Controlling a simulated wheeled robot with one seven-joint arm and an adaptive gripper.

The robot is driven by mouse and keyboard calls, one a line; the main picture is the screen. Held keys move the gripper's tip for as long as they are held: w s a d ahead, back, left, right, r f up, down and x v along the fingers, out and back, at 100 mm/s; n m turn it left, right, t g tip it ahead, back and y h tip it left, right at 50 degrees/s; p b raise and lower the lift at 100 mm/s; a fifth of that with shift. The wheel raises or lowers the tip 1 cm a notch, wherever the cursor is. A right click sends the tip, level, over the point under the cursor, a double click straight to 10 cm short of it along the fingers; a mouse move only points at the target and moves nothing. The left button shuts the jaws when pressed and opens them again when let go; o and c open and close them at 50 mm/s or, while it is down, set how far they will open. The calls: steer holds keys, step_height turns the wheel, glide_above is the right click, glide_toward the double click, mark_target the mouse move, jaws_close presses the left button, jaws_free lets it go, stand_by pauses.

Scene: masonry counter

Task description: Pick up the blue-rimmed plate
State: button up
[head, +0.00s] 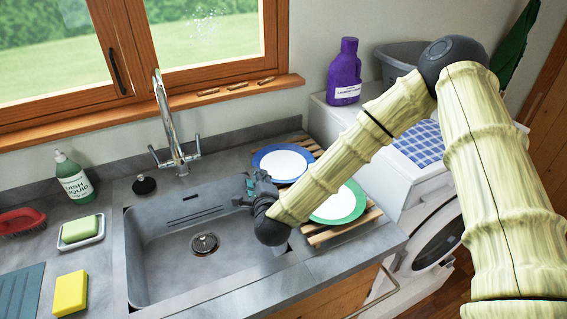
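The blue-rimmed plate (285,162) has a white middle and lies on the wooden slatted rack at the back right of the sink. My gripper (252,186) is dark with teal parts and is over the right edge of the sink, just in front and left of the blue-rimmed plate. The gripper appears small, and I cannot tell whether its fingers are open or whether they touch the plate's rim. A green-rimmed plate (341,204) lies in front on the same rack, partly hidden behind my arm.
The wooden rack (345,228) sits right of the grey sink (160,258). A tall tap (166,115) stands behind the sink. A purple detergent bottle (345,75) and a grey tub (393,62) stand at the back right. Dish soap (75,180) and sponges are left.

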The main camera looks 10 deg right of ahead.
steer(key=p+x, duration=0.1)
steer(key=x, duration=0.2)
steer(key=shift+w+d+r+p, duration=0.15)
steer(key=shift+w+r+p, duration=0.05)
steer(key=shift+p, duration=0.15)
steer(key=shift+w+f, duration=0.25)
steer(key=shift+w, duration=0.4)
jaws_close()
